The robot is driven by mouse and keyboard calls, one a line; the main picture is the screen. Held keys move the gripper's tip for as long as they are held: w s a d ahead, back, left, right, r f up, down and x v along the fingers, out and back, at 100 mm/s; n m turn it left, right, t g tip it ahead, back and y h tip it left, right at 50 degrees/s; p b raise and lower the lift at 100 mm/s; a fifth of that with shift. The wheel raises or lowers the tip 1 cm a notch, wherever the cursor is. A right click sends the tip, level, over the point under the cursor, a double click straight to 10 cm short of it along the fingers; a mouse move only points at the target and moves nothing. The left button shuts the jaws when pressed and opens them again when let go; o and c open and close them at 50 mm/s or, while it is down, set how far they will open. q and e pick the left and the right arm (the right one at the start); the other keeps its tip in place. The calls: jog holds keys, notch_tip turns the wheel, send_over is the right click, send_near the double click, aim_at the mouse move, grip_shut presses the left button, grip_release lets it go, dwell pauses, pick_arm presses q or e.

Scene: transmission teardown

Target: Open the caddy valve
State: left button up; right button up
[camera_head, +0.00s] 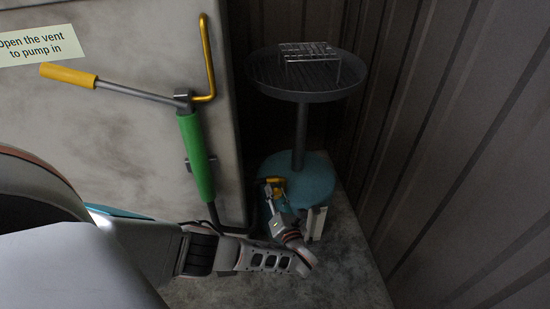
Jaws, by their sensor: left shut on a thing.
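The caddy stands near the wall, with a teal base (312,178), a dark post and a wide dark round pan (270,82) on top. A small yellow piece, which looks like the caddy valve handle (277,181), shows low at the left side of the base. My left arm reaches in from the left along the bottom and bends up to it. My left gripper (273,190) is shut on this yellow piece. The fingers are small and dark here, and partly hide the valve. I cannot tell how far the valve is turned. My right gripper is out of view.
A green hand pump (196,155) with a yellow-gripped lever (68,75) is mounted on the pale cabinet (130,150) at left. A sign reads "Open the vent to pump in". A wire rack (308,52) sits on the pan. A corrugated wall (450,130) closes the right.

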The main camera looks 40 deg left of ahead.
pick_arm(q)
jog(key=shift+r+n, duration=0.1)
jog(key=shift+n, duration=0.7)
jog(key=shift+n+h+p, duration=0.3)
jog(key=shift+n+p, duration=0.1)
jog(key=shift+n, duration=0.5)
jog(key=n, duration=0.2)
jog(key=shift+n, duration=0.3)
jog(key=shift+s+n+h, duration=0.1)
jog(key=shift+n+h, duration=0.3)
jog(key=shift+n, duration=0.4)
jog(key=shift+a+f+n+t, duration=0.1)
jog(key=shift+f+n+t, duration=0.15)
jog(key=shift+n, duration=0.95)
jog(key=shift+n+h, duration=0.3)
jog(key=shift+n, duration=0.9)
jog(key=shift+n+t, duration=0.25)
jog(key=shift+n, duration=0.55)
jog(key=shift+n+b, duration=0.3)
jog(key=shift+n, duration=0.2)
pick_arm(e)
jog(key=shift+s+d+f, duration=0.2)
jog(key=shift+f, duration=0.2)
pick_arm(q)
jog(key=shift+r, duration=0.15)
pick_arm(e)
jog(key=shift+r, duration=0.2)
